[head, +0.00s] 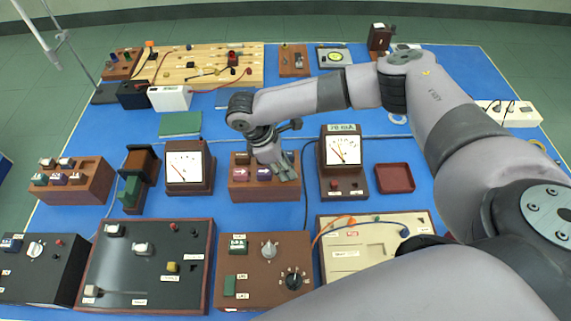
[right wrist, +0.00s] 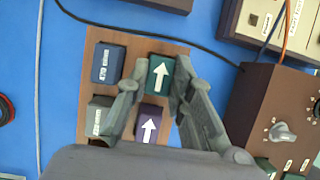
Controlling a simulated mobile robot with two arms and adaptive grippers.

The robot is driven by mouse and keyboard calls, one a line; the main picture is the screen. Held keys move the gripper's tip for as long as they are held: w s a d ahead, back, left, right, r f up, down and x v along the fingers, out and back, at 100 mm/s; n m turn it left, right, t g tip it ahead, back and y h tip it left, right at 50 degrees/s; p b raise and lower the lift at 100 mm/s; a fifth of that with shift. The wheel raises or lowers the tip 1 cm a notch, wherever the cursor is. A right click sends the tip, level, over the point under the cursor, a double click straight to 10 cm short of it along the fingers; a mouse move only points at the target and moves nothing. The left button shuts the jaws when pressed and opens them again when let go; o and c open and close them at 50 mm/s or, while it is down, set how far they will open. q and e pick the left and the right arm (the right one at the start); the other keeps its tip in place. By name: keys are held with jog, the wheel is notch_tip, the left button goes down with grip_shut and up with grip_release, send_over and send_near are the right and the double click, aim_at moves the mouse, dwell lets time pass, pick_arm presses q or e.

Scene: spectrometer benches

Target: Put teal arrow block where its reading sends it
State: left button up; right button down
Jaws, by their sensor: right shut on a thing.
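The teal block with a white arrow (right wrist: 160,75) is between the fingers of my right gripper (right wrist: 156,80) in the right wrist view. My right gripper (head: 284,170) is shut on it at the brown block rack (head: 262,194) in the middle of the table. I cannot tell whether the block is clear of the rack. In the head view the fingers hide most of the block. A purple arrow block (right wrist: 151,124), a dark blue labelled block (right wrist: 108,63) and a grey labelled block (right wrist: 100,117) sit in the rack. My left gripper is not in view.
Analog meters stand left (head: 189,163) and right (head: 343,152) of the rack. A red tray (head: 394,178) lies farther right. A brown control box (head: 258,286) with knobs is in front. Another block rack (head: 70,190) stands left. A dark cable runs beside the central rack.

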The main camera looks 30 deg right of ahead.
jog(key=c, duration=1.3)
grip_release()
jog(key=shift+c, duration=0.2)
jog(key=v, duration=1.2)
jog(key=shift+f, duration=0.1)
